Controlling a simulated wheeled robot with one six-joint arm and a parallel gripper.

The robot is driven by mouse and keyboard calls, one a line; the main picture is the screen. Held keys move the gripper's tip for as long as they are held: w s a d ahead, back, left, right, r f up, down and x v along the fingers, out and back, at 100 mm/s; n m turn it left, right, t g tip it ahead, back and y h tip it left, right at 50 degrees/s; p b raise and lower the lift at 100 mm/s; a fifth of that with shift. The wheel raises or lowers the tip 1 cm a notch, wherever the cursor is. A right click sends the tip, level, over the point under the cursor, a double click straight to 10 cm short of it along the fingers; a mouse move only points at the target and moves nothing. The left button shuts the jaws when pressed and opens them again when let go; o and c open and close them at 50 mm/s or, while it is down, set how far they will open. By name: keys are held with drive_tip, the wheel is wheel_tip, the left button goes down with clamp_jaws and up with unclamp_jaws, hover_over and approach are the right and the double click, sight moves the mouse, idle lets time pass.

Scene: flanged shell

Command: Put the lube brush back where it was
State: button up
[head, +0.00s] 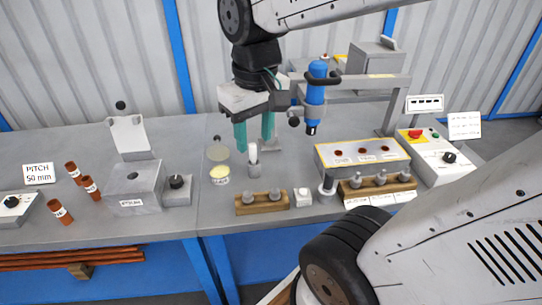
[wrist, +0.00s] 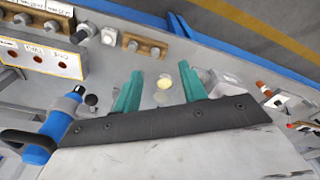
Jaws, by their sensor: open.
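My gripper (head: 253,146) is open above the bench, with its two green fingers apart and pointing down. The fingers also show in the wrist view (wrist: 160,75), with nothing visibly clamped between them. A small pale upright piece (head: 253,161) stands below and between the fingers in the head view; it may be the lube brush, but it is too small to tell. A round dish of yellow lube (head: 219,175) sits just left of it, and shows beyond the fingers in the wrist view (wrist: 162,83).
A blue tool (head: 316,90) hangs on a bracket right of my gripper. A wooden rack (head: 262,202), white cube (head: 302,197) and second rack (head: 376,188) line the front edge. A grey box (head: 134,187) and several red-brown tubes (head: 89,187) lie left.

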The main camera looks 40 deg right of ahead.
drive_tip(key=s+a, duration=0.2)
drive_tip(key=s, duration=0.5)
drive_tip(key=shift+s+a+f+n, duration=0.15)
drive_tip(key=shift+s+f+n, duration=0.05)
drive_tip(key=shift+f+n, duration=0.1)
drive_tip(key=shift+c, duration=0.3)
idle(0.4)
